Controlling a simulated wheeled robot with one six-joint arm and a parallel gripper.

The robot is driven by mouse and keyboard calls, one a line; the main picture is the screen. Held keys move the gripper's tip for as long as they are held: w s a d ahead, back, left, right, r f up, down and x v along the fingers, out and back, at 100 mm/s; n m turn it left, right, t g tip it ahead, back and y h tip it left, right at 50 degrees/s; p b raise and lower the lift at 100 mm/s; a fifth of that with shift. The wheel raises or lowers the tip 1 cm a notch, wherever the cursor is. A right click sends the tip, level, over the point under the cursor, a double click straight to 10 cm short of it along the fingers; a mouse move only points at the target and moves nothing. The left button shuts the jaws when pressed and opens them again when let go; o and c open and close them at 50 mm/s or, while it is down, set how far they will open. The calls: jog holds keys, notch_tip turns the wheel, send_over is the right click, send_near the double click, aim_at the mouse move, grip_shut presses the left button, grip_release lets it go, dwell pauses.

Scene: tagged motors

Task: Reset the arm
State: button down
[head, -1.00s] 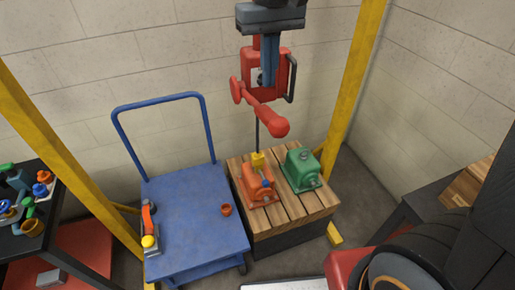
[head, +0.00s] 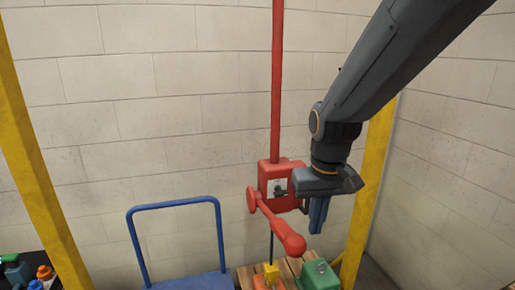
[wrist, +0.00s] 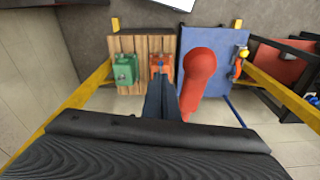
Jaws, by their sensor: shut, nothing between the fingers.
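My gripper (head: 318,215) hangs pointing down from my arm in the head view, just right of a red hoist (head: 277,182) on a red vertical pole. Its fingers are shut and empty. In the wrist view my gripper's blue fingers (wrist: 161,98) are together, left of the hoist's red rounded handle (wrist: 198,75). A green motor (head: 319,277) sits on a wooden pallet (head: 245,276). An orange motor (wrist: 161,65) sits beside it on the pallet, under the hoist's yellow hook (head: 271,271). The head view cuts off the lower parts of both motors.
A blue cart (head: 190,283) with a tall handle stands left of the pallet. Yellow posts (head: 48,190) rise on both sides. A dark table with several small parts (head: 20,272) is at the lower left. A block wall (head: 180,110) closes the back.

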jog(key=s+d+f+m+t, duration=0.1)
jog(key=s+d+f+m, duration=0.1)
jog(key=s+d+f, duration=0.4)
notch_tip(320, 180, down, 13)
jog(key=w+g+b, duration=0.1)
jog(key=b, duration=1)
jog(key=shift+w+a, duration=0.15)
jog(key=shift+a, duration=0.05)
jog(key=shift+r, duration=0.1)
dwell(0.4)
